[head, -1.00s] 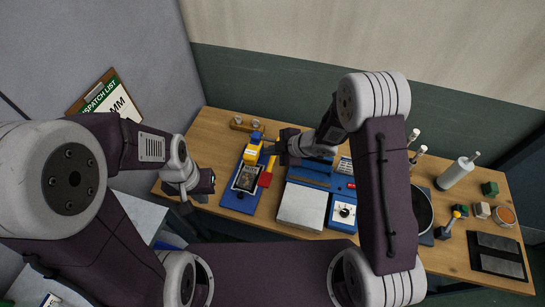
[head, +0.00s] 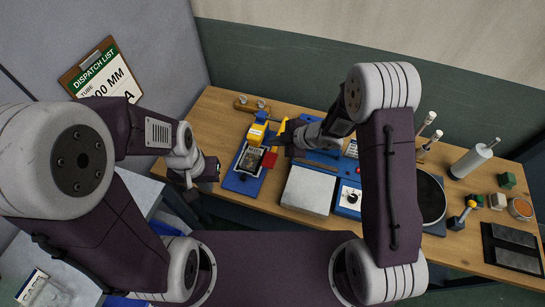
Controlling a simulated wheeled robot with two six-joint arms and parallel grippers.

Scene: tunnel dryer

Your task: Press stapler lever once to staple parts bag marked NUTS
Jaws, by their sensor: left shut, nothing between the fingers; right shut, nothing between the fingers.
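The yellow stapler (head: 257,132) stands at the far end of a blue base plate (head: 237,181) on the left half of the wooden bench. A parts bag with dark contents (head: 251,160) lies on the plate in front of it; no marking can be read. A red pad (head: 270,159), which looks like the end of the lever, shows right of the bag. My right gripper (head: 287,145) is shut and empty, just right of the stapler and pad; contact cannot be told. My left gripper (head: 211,170) is shut and empty, left of the plate near the bench's edge.
A blue machine with a pale flat plate (head: 307,190) stands right of the stapler. A wooden block with round pieces (head: 252,104) is behind it. A dark round pan (head: 430,197), a white cylinder (head: 472,160) and small blocks are further right. A clipboard (head: 103,72) hangs at left.

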